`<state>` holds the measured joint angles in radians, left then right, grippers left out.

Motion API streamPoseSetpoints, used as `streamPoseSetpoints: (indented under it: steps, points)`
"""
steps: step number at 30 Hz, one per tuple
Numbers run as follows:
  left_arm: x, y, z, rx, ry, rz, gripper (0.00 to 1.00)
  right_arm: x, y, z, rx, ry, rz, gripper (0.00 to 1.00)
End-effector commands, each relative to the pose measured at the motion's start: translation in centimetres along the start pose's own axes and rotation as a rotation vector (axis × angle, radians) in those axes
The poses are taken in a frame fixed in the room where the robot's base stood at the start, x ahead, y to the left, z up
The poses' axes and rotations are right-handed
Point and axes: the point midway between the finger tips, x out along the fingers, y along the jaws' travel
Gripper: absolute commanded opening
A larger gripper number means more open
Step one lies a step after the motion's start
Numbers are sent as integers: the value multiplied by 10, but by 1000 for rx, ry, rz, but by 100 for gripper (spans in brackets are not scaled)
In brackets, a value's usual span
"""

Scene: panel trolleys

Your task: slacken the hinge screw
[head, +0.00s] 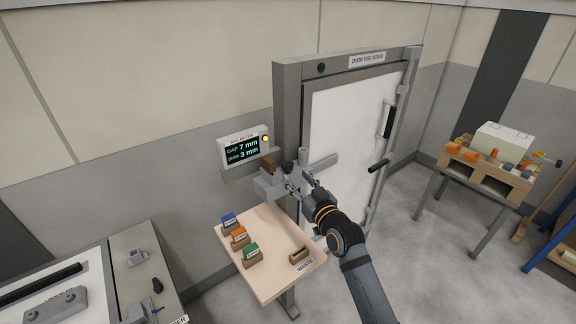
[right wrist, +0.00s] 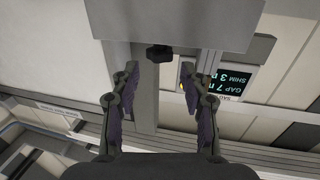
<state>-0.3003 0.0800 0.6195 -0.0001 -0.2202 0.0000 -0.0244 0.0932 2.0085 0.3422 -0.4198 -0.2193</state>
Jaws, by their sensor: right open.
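The door test stand (head: 350,120) has a white door in a grey frame. A grey hinge block (head: 268,187) sits at the frame's left side. A dark knob, which looks like the hinge screw (head: 287,167), shows at the hinge; in the right wrist view the dark screw head (right wrist: 159,53) sticks out below a grey block. My right gripper (head: 301,181) is open at the hinge, and in the right wrist view its fingers (right wrist: 160,78) stand apart on either side of the screw's line, not touching it. My left gripper is not in view.
A display (head: 243,150) reads gap 7 mm, shim 3 mm, with a yellow lamp. A small table (head: 270,228) below holds blue, orange and green shim holders and a waste tray (head: 300,256). A loaded pallet table (head: 485,178) stands right; a bench (head: 130,240) stands left.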

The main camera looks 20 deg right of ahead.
Motion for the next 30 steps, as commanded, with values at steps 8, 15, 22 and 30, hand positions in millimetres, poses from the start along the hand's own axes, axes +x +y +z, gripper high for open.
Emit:
streamPoseSetpoints:
  steps: [8, 15, 22, 30]
  points:
    - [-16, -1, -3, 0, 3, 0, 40, 57, 0, -3, 1, -1, 1, 45]
    - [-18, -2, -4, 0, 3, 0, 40, 73, 0, 0, -1, -2, 1, 45]
    - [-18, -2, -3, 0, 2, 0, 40, 73, 0, 1, -1, -2, 1, 42]
    - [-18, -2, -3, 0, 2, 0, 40, 73, 0, 1, -1, -2, 1, 6]
